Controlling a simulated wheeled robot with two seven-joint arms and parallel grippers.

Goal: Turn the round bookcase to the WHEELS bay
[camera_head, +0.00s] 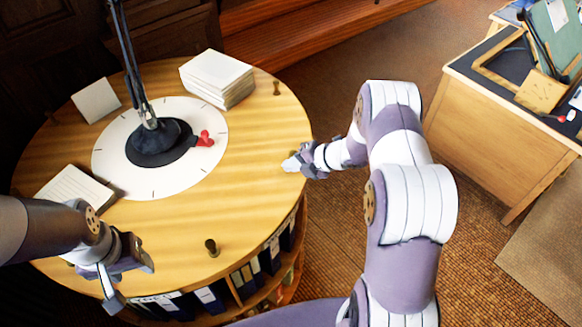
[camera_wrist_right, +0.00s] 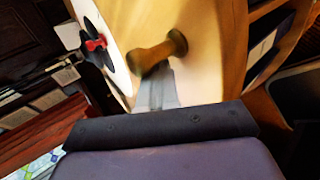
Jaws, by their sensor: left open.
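The round bookcase (camera_head: 258,135) has a light wooden top with a white dial (camera_head: 108,155) and a red pointer (camera_head: 205,139) facing right. Small turned knobs stand near its rim, one at the front (camera_head: 210,246) and one at the back right (camera_head: 276,88). My left gripper (camera_head: 128,282) is open and empty at the front left rim. My right gripper (camera_head: 294,163) is at the right rim, between those knobs. In the right wrist view, a wooden knob (camera_wrist_right: 160,52) is ahead of the gripper; I cannot tell whether they touch. Its jaws are unclear. Bay labels are unreadable.
A black lamp base (camera_head: 150,150) stands on the dial. Binders (camera_head: 208,298) fill the shelves below. A wooden desk (camera_head: 500,125) stands right, with open floor between.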

